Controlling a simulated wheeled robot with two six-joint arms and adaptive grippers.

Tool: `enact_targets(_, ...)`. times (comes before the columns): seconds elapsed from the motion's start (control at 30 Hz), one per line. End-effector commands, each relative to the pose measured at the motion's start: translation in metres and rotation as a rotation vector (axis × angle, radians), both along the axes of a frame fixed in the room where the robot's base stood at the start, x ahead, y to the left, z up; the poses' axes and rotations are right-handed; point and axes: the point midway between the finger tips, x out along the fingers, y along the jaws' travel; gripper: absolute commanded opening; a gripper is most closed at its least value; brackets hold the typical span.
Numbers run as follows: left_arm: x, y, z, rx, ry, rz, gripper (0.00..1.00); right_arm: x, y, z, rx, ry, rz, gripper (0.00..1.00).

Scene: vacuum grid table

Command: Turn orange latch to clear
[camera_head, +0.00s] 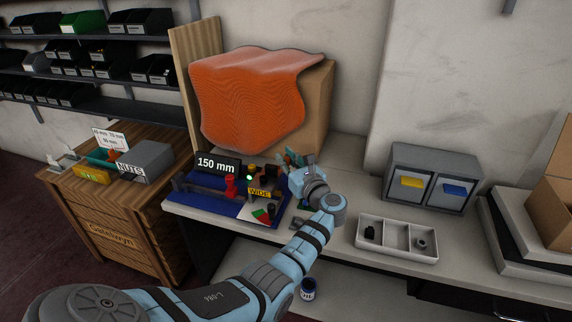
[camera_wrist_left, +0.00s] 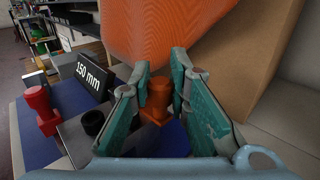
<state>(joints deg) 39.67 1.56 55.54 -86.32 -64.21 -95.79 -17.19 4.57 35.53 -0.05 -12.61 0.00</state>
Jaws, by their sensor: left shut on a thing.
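The orange latch (camera_wrist_left: 157,100) is an upright knob-like piece in the left wrist view, standing on the blue base (camera_wrist_left: 88,97) between my left gripper's fingers. My left gripper (camera_wrist_left: 160,82) has its green-padded fingers closed on the latch from both sides. In the head view the left gripper (camera_head: 291,158) is at the right end of the fixture (camera_head: 217,204), and I cannot make out the latch there for certain. My right gripper is not in view.
A red clamp piece (camera_head: 231,186) and a black 150 mm sign (camera_head: 217,165) stand on the fixture. A yellow WIDE label (camera_head: 259,192) is near the arm. An orange sheet (camera_head: 250,95) drapes over a cardboard box (camera_head: 318,105) behind. A divided white tray (camera_head: 397,251) stands right.

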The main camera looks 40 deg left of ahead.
Motion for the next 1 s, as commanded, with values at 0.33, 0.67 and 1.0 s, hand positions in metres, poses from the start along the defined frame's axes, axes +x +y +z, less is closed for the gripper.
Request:
enact_targets(0.33,0.000,0.000,0.001,-0.001,0.000,0.002,0.00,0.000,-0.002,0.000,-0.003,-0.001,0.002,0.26)
enact_targets(0.67,0.000,0.000,0.000,-0.001,0.000,0.002,0.38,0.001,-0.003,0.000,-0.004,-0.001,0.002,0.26)
enact_targets(1.0,-0.017,-0.039,-0.001,-0.006,-0.001,-0.001,0.38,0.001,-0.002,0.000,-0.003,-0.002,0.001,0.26)
